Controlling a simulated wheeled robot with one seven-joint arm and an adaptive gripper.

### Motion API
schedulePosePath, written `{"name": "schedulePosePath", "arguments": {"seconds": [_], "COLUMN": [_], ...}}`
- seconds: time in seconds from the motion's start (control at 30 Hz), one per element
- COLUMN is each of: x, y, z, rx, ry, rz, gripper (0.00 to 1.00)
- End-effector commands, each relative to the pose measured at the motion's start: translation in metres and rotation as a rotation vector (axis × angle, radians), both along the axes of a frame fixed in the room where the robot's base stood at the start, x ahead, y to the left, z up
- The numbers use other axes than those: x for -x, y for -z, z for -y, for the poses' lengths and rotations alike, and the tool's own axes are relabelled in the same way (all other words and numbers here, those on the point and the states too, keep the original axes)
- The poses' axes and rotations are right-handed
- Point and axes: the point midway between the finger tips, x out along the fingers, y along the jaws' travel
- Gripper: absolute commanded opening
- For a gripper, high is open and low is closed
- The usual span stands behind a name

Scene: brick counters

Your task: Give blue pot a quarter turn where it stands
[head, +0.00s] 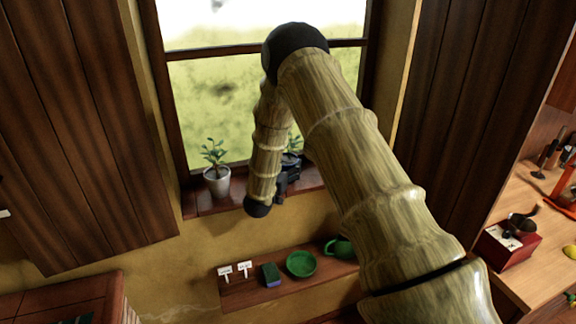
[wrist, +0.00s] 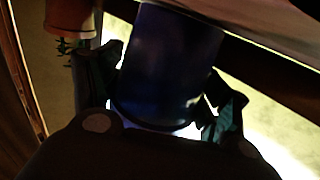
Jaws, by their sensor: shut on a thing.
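The blue pot (wrist: 165,60) fills the middle of the wrist view, dark blue and upside down in that picture. My gripper (wrist: 162,85) has one finger on each side of it and is shut on it. In the head view the gripper (head: 287,180) is at the right part of the window sill, low beside my forearm. The pot (head: 291,160) is mostly hidden there by my arm and gripper; only its dark rim and some green leaves show.
A pale grey pot with a plant (head: 217,180) stands on the sill to the left. Window glass is close behind.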

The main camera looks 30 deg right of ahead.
Motion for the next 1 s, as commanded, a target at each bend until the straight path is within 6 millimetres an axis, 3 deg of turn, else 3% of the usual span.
{"name": "schedulePosePath", "arguments": {"seconds": [0.37, 0.4, 0.5, 1.0], "x": [-0.0005, -0.0005, -0.0005, 0.0032], "y": [0.0001, 0.0001, 0.0003, 0.0017], "z": [-0.0001, -0.0001, -0.0002, -0.0058], "rx": [0.001, 0.001, 0.0, 0.0], "ry": [0.0, 0.0, -0.001, -0.002], "rz": [0.002, 0.002, 0.001, -0.001], "gripper": [0.29, 0.82, 1.0, 1.0]}}
